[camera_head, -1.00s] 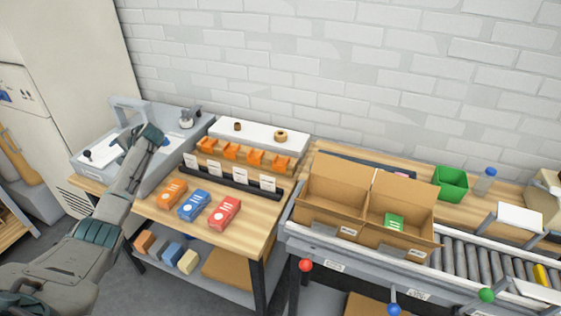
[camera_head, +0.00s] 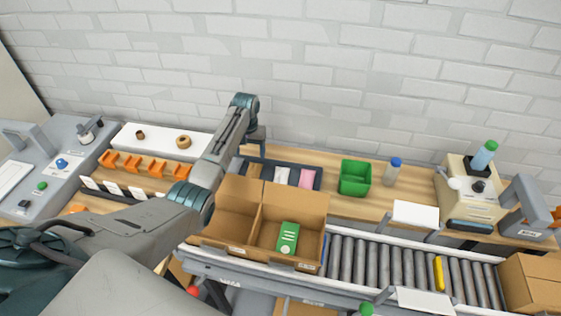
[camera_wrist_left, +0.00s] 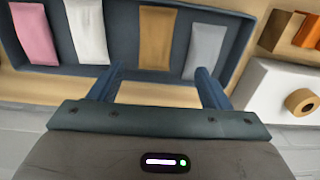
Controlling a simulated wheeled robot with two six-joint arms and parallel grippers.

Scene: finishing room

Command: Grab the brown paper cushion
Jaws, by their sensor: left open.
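The brown paper cushion (camera_wrist_left: 155,38) lies in a dark tray (camera_wrist_left: 121,40), between a white packet (camera_wrist_left: 87,30) and a grey one (camera_wrist_left: 205,50). In the head view the cushion (camera_head: 254,170) shows behind the divided cardboard box, close to my left gripper (camera_head: 256,142). In the left wrist view my left gripper (camera_wrist_left: 158,78) is open and empty. Its two fingers point toward the tray's near edge, with the cushion roughly in line between them. The fingers appear apart from the cushion. My right gripper is not in view.
A pink packet (camera_wrist_left: 34,33) also lies in the tray. The divided cardboard box (camera_head: 232,222) holding a green packet (camera_head: 287,238) stands in front of the tray. A green bin (camera_head: 355,177) and a bottle (camera_head: 392,171) stand to its right. A brick wall is behind.

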